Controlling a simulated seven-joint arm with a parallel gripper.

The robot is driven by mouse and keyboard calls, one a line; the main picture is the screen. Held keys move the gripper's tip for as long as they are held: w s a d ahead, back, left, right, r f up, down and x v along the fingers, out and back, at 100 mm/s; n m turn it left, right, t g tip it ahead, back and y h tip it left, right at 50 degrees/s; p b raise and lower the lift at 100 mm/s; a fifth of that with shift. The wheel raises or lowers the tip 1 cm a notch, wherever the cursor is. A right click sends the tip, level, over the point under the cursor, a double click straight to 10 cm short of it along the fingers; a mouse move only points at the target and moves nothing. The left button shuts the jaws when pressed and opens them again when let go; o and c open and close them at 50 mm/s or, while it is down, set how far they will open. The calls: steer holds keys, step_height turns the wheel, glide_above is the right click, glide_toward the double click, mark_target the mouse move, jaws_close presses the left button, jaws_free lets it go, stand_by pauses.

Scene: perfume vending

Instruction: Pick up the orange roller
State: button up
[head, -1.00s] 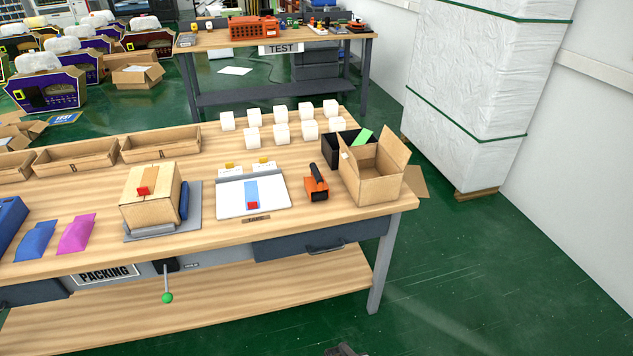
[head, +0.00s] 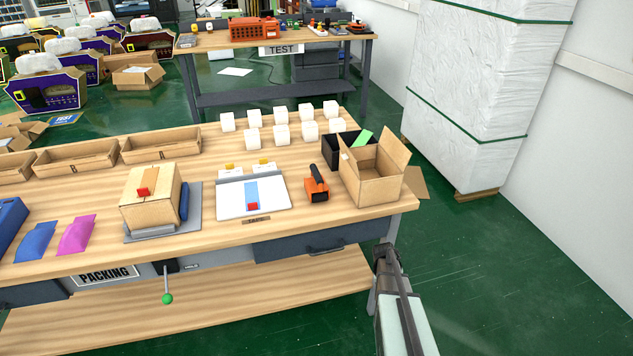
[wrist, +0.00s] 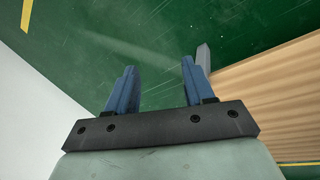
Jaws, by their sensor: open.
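The orange roller (head: 316,190) with a black handle lies on the wooden packing table (head: 225,235), between the white tape board and the open cardboard box. My gripper (head: 383,250) is in front of the table's right front corner, by the table leg and apart from the roller. In the wrist view my gripper (wrist: 158,85) has its two blue fingers spread with nothing between them. The roller is not in the wrist view.
An open cardboard box (head: 370,182) and a black bin (head: 342,152) stand right of and behind the roller. The white board (head: 275,197) lies to its left. Several white cubes (head: 281,132) stand behind. Green floor (head: 490,290) is clear at right.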

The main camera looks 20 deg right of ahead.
steer(key=w+d+r+m+t+h, duration=0.15)
steer(key=w+d+r, duration=0.25)
steer(key=d+r, duration=0.75)
steer(key=w+d+r+m+h, duration=0.3)
steer(key=d+r, duration=0.5)
steer(key=d, duration=0.7)
steer(key=w+d+r+m+t+h, duration=0.15)
steer(key=w+d+r, duration=0.35)
steer(key=d+r, duration=0.7)
steer(key=w+a+r+n+t+y, duration=0.1)
steer(key=w+a+r+n, duration=0.2)
steer(key=w+a+r, duration=1.1)
step_height(320, 180, up, 6)
steer(key=f+n+g+y, duration=0.1)
steer(key=n+g+y, duration=0.2)
steer(key=n+y, duration=0.55)
glide_above(316, 171)
steer(key=shift+h, duration=0.35)
step_height(316, 171, down, 7)
steer(key=shift+d+f, duration=0.15)
steer(key=shift+f, duration=0.05)
steer(key=shift+s+f, duration=0.15)
steer(key=shift+f, duration=2.45)
steer(key=c, duration=0.9)
steer(key=shift+c, duration=0.2)
